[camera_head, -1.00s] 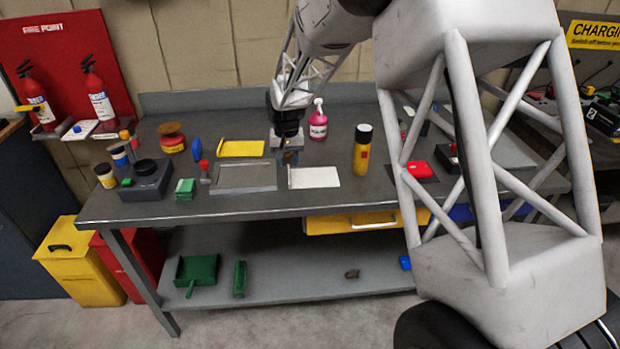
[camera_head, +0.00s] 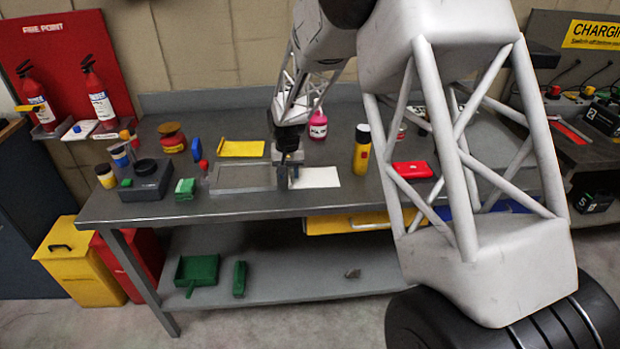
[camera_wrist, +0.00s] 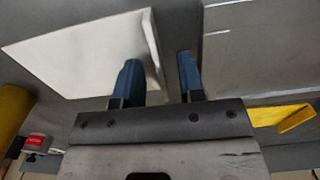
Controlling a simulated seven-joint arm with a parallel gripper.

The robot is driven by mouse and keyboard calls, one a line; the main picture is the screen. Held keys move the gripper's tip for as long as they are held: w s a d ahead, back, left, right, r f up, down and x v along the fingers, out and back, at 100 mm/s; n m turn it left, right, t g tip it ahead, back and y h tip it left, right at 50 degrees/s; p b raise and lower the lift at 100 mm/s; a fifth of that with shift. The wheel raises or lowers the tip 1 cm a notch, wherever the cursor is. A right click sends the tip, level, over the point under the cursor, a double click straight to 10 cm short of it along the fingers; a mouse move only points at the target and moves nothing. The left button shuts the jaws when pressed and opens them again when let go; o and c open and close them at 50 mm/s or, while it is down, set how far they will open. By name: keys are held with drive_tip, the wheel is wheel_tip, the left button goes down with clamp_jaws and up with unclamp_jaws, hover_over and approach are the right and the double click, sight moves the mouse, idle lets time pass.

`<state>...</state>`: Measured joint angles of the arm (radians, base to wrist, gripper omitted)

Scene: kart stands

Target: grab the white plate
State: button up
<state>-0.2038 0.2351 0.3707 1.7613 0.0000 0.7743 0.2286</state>
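The white plate (camera_head: 318,177) lies on the grey bench, right of a grey tray-like plate (camera_head: 243,176). In the wrist view the white plate (camera_wrist: 85,57) fills the left side, and its raised edge strip runs toward the gap between my fingers. My gripper (camera_wrist: 158,64) is open, with one blue finger over the white plate's side of the strip and the other on the grey plate's side. In the head view my gripper (camera_head: 283,182) is low at the plate's left edge and hides that edge. I cannot tell whether the fingers touch it.
A yellow plate (camera_head: 241,148) lies behind the grey plate. A yellow bottle with a black cap (camera_head: 362,150) stands right of the white plate. A pink bottle (camera_head: 318,126) stands behind. A red case (camera_head: 412,170) lies further right. The bench front edge is close.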

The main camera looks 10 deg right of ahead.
drive_tip(key=shift+c, duration=0.3)
clamp_jaws()
drive_tip(key=shift+r, duration=0.1)
drive_tip(key=shift+r, duration=0.65)
wheel_tip(320, 180, up, 2)
drive_tip(key=shift+r, duration=0.15)
drive_tip(key=s+d+r, duration=0.1)
drive_tip(key=s+d, duration=0.2)
drive_tip(key=s, duration=1.2)
drive_tip(key=shift+s+r, duration=0.15)
drive_tip(key=shift+s, duration=0.2)
